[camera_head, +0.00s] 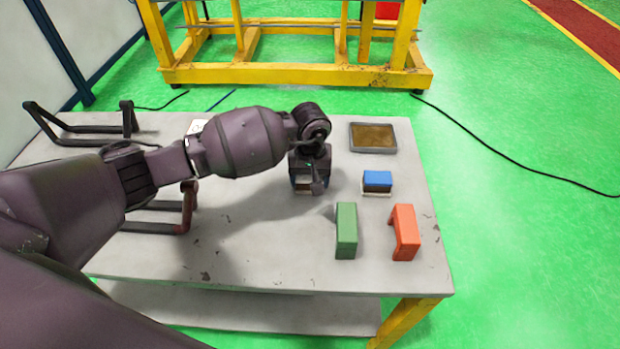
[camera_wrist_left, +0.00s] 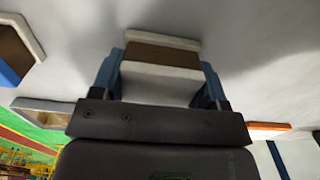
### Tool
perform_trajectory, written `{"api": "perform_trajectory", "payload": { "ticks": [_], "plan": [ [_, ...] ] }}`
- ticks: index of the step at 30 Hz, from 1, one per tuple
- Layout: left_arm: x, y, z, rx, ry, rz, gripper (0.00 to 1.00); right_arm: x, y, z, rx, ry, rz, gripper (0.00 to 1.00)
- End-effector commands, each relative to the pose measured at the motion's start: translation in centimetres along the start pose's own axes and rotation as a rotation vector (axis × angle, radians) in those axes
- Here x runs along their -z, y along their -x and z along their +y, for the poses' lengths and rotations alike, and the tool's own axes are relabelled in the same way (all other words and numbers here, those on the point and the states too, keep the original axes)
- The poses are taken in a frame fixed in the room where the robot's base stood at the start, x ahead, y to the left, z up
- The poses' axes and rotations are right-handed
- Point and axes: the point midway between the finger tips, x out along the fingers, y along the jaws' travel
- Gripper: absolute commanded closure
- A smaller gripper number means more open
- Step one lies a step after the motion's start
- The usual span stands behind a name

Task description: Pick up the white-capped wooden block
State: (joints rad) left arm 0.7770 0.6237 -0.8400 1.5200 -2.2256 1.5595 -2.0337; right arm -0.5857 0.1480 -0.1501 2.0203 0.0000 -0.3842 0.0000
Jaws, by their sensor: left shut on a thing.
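The white-capped wooden block (camera_wrist_left: 161,55) shows brown wood between white faces in the left wrist view. It sits between the two blue fingers of my left gripper (camera_wrist_left: 160,88), which is shut on it. In the head view my left gripper (camera_head: 308,187) points down over the middle of the table. There the block is mostly hidden by the gripper, with only a small brownish part showing. I cannot tell whether the block is clear of the tabletop. My right gripper is not in view.
A blue block with a white base (camera_head: 377,181) lies right of the gripper. A tray with a brown inside (camera_head: 373,124) is behind it. A green bracket (camera_head: 346,230) and an orange-red bracket (camera_head: 404,232) stand in front. Dark frames (camera_head: 80,132) lie at the left. The table's front (camera_head: 270,265) is clear.

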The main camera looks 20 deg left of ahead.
Motion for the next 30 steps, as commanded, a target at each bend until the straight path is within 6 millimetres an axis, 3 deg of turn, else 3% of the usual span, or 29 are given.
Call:
{"api": "perform_trajectory", "payload": {
  "ticks": [8, 21, 30],
  "plan": [
    [0.2, 3.9, 0.0, -0.001, -0.002, 0.007, 0.56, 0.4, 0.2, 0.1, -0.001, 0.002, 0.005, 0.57],
    [0.1, 14.8, 0.0, 0.0, -0.002, 0.006, 0.56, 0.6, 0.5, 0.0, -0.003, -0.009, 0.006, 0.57],
    [0.0, 19.1, 0.0, 0.0, -0.001, 0.002, 0.56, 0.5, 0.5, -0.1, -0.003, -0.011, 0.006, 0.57]
  ]
}}
